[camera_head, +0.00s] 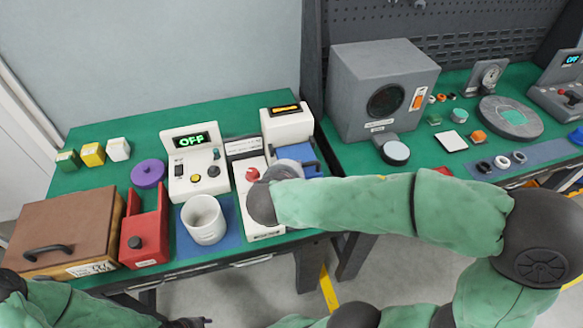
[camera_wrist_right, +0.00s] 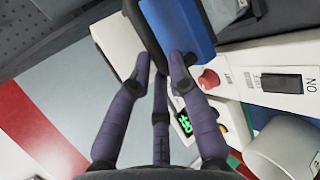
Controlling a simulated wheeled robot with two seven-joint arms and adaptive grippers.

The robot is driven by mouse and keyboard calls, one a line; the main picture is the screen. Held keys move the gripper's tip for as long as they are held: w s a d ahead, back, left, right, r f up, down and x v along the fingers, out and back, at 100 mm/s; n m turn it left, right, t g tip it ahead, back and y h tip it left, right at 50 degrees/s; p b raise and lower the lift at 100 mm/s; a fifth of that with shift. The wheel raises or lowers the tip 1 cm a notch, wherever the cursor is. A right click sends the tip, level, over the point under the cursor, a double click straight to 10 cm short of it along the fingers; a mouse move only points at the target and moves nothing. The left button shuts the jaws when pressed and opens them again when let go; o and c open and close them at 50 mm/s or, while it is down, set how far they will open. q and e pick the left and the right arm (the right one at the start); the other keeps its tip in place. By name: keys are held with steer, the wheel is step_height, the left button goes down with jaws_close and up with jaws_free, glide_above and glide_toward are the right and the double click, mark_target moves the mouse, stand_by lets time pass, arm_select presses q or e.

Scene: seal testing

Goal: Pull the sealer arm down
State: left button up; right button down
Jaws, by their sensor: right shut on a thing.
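The sealer (camera_head: 287,124) is a white machine with a small lit amber display, in the middle of the bench. Its dark-edged blue arm (camera_head: 304,153) is partly hidden behind my right wrist in the head view. In the right wrist view the arm (camera_wrist_right: 184,22) is raised and tilted at the top. My right gripper (camera_wrist_right: 160,62) has its fingertips closed around the arm's lower end; the exact contact is partly hidden. My left gripper (camera_head: 190,322) is only a dark tip at the bottom edge, far from the sealer, its fingers unclear.
A white control box (camera_head: 248,190) with a red button stands beside the sealer. A white cup (camera_head: 204,219), an OFF-display unit (camera_head: 193,160), a red holder (camera_head: 145,235) and a brown case (camera_head: 70,232) are to the left. A grey machine (camera_head: 383,85) stands to the right.

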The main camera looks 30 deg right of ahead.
steer(key=shift+s+a+f+g, duration=0.15)
steer(key=shift+s+f, duration=0.1)
steer(key=shift+f, duration=0.3)
steer(key=shift+s+d+f+g, duration=0.15)
steer(key=shift+s+f, duration=0.1)
steer(key=shift+f, duration=0.3)
steer(key=c, duration=1.4)
jaws_free()
steer(key=shift+a, duration=0.15)
steer(key=shift+o, duration=0.6)
steer(key=shift+a, duration=0.1)
steer(key=shift+s, duration=0.15)
steer(key=shift+r, duration=0.2)
steer(key=v, duration=1.1)
steer(key=shift+s+r, duration=0.25)
steer(key=shift+r, duration=0.15)
steer(key=shift+a, duration=0.1)
